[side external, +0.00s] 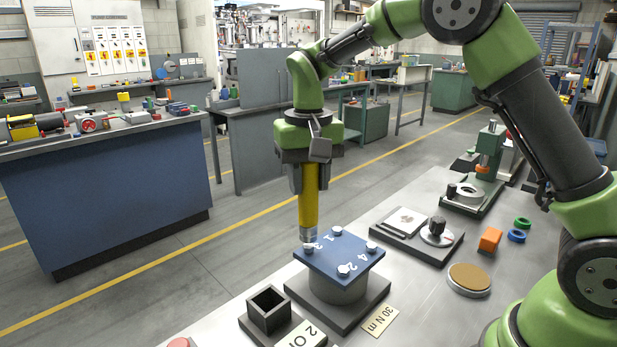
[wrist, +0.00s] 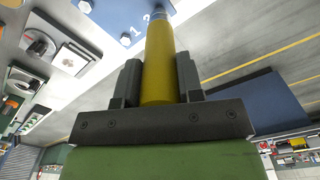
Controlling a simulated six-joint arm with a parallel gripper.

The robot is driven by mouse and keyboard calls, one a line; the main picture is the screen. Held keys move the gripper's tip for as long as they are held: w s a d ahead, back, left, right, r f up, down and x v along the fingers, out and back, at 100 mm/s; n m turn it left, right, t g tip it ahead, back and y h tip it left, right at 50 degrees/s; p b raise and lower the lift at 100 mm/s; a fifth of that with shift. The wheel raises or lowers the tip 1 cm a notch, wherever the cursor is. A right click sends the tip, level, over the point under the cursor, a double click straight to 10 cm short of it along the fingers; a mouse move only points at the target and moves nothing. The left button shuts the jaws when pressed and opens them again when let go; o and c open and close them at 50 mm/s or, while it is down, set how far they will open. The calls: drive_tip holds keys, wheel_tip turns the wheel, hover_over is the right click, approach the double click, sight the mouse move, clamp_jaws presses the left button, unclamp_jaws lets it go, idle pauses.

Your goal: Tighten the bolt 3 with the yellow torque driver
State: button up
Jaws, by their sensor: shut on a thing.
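The yellow torque driver (side external: 308,212) hangs upright in my gripper (side external: 310,184), which is shut on it. In the wrist view, the yellow driver (wrist: 160,50) lies between my two gripper fingers (wrist: 158,80). The driver's silver tip is at the left corner bolt (side external: 308,248) of the blue plate (side external: 335,256), by a numeral that looks like 3. I cannot tell whether the tip is seated on the bolt head. The plate has bolts at its corners and white numerals, and rests on a grey round pump body (side external: 337,289).
A dark square open holder (side external: 268,310) and a "30 N m" label (side external: 380,321) are near the pump. A dial gauge (side external: 437,232), an orange block (side external: 490,239) and a tan disc (side external: 469,278) stand to the right on the metal bench.

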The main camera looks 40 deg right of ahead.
sight(309, 196)
drive_tip(key=shift+f, duration=0.2)
drive_tip(key=shift+f, duration=0.45)
drive_tip(key=shift+f, duration=1)
idle(1.9)
drive_tip(key=shift+r, duration=2.4)
